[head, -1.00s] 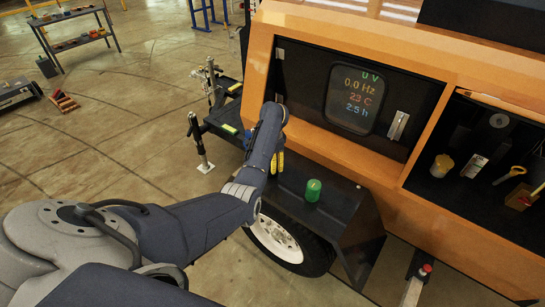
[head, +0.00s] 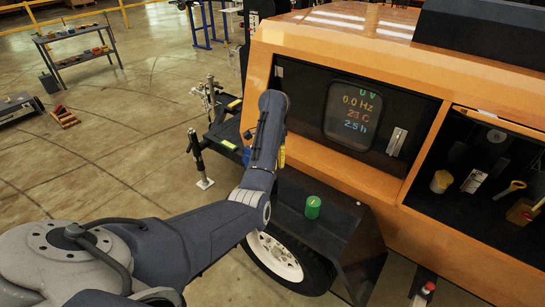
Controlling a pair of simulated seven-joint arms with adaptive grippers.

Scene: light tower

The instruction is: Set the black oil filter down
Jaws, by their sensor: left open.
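My left arm comes in from the left and reaches to the tower's black fender. My left gripper (head: 281,157) is open at the far end of the arm, mostly hidden behind my wrist, with only a small yellow part showing. I cannot make out a black oil filter for certain. It may be hidden by my arm or lost among the dark shapes in the right compartment. A green cylinder (head: 312,208) stands upright on the black fender (head: 335,220), below and right of the gripper and apart from it. My right gripper is out of view.
The orange tower body (head: 405,190) has a display panel (head: 352,108). Its open right compartment (head: 450,205) holds a yellow-topped item (head: 440,181), a yellow-handled tool (head: 510,189) and other items. The fender around the green cylinder is bare. A wheel (head: 275,258) sits below.

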